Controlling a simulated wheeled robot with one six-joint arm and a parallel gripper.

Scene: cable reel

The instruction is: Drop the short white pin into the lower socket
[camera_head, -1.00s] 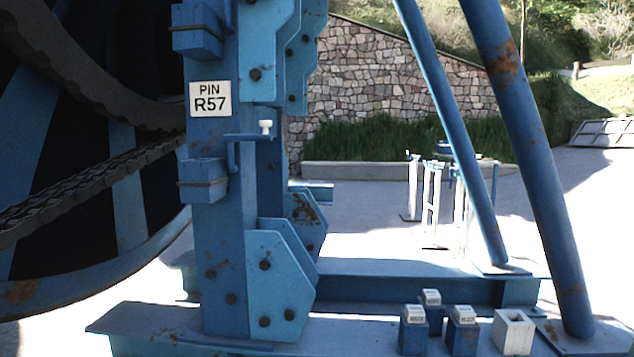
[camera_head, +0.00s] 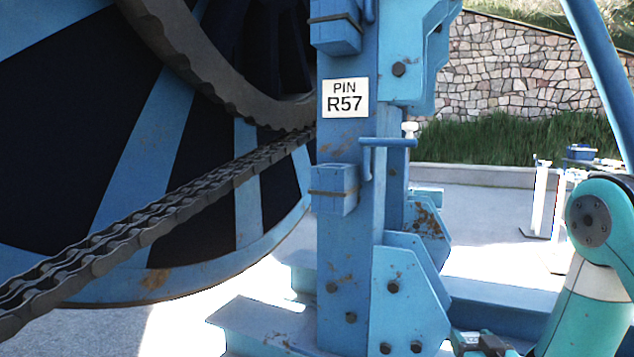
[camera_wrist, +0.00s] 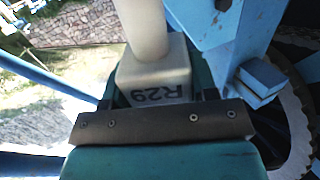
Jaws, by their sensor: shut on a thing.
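My gripper (camera_wrist: 160,120) is shut on a white pin (camera_wrist: 154,78) in the wrist view. The pin has a square head marked R29 and a round shank that runs up out of the picture. In the head view, the lower socket (camera_head: 335,190) is a blue box with a dark band on the blue post, below the plate reading PIN R57 (camera_head: 345,97). A similar upper socket (camera_head: 335,36) sits above the plate. My arm is at the lower right, well right of the lower socket; the pin is not visible there.
A blue bar (camera_head: 388,141) with a white knob (camera_head: 409,129) juts right from the post just above the lower socket. The big reel (camera_head: 170,130) and its chain (camera_head: 150,218) fill the left. A slanted blue strut (camera_head: 603,80) stands at right.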

